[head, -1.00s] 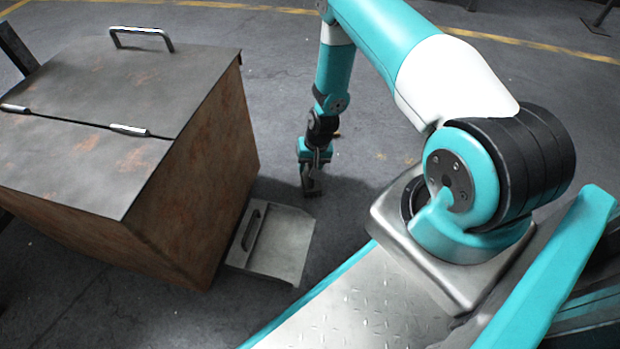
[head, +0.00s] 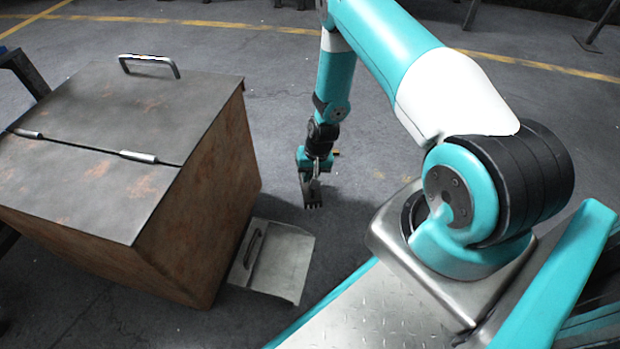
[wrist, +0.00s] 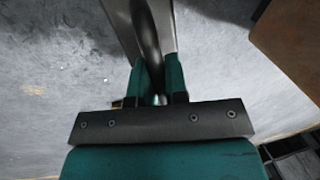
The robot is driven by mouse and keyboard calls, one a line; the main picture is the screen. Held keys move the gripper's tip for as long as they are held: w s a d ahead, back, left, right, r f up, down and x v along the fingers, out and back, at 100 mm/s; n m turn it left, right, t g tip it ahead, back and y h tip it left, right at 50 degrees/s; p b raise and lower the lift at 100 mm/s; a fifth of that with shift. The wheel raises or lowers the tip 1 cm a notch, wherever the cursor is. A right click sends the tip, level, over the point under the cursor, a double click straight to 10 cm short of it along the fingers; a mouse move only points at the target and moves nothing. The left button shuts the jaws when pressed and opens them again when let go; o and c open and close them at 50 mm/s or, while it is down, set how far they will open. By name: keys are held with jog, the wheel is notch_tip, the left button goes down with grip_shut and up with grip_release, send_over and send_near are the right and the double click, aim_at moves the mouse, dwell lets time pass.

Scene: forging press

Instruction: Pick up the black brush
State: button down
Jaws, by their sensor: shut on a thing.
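My gripper (head: 311,186) points down, just past the grey dustpan (head: 285,262), at the end of my teal arm. In the wrist view my gripper (wrist: 158,68) is shut on a dark, slim, curved handle, which I take to be the black brush (wrist: 148,40). The handle runs between the two fingers and up out of the picture. In the head view the brush is small and dark, mostly hidden by the gripper. I cannot tell clearly whether it touches the floor.
A large rusty metal box (head: 215,190) with a grey lid and handle (head: 150,62) stands to the left of my gripper. The dustpan lies on the floor against its foot. The grey floor (head: 230,45) behind and right of my gripper is clear, with yellow lines farther back.

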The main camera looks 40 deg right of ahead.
notch_tip(320, 180, up, 16)
jog(key=p, duration=0.7)
jog(key=shift+f, duration=0.25)
